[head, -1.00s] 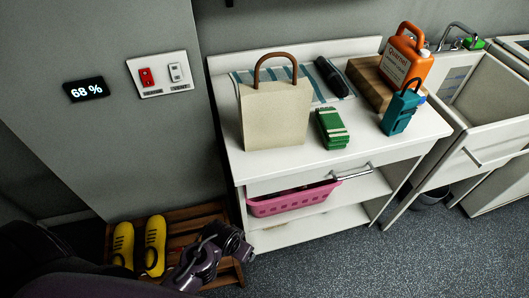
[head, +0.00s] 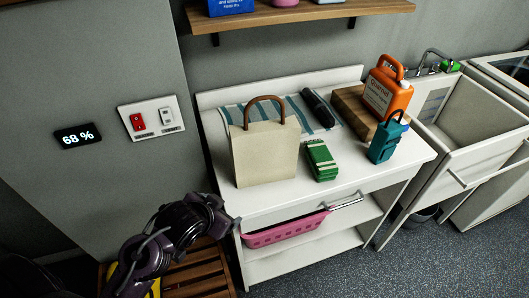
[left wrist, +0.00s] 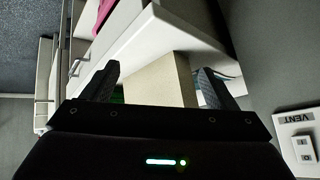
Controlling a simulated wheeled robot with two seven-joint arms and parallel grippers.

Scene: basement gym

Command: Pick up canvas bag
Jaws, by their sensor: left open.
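The canvas bag (head: 264,155) is cream with a brown arched handle. It stands upright on the white counter (head: 330,178), near its left end. My left gripper (head: 232,222) is at the counter's front left corner, lower than the bag and apart from it; its fingers are hard to make out in the head view. In the left wrist view my left gripper (left wrist: 158,84) is open, with dark fingers apart and nothing held. The bag's pale side (left wrist: 165,78) shows beyond and between the fingers, its handle hidden there. My right gripper is not in view.
On the counter are a green-and-white stack (head: 321,160), a teal lock-shaped item (head: 386,140), an orange jug (head: 390,92) on a wooden block, and a dark roll (head: 318,107) on a striped cloth. A pink basket (head: 284,232) sits below. A wall shelf (head: 300,14) hangs above.

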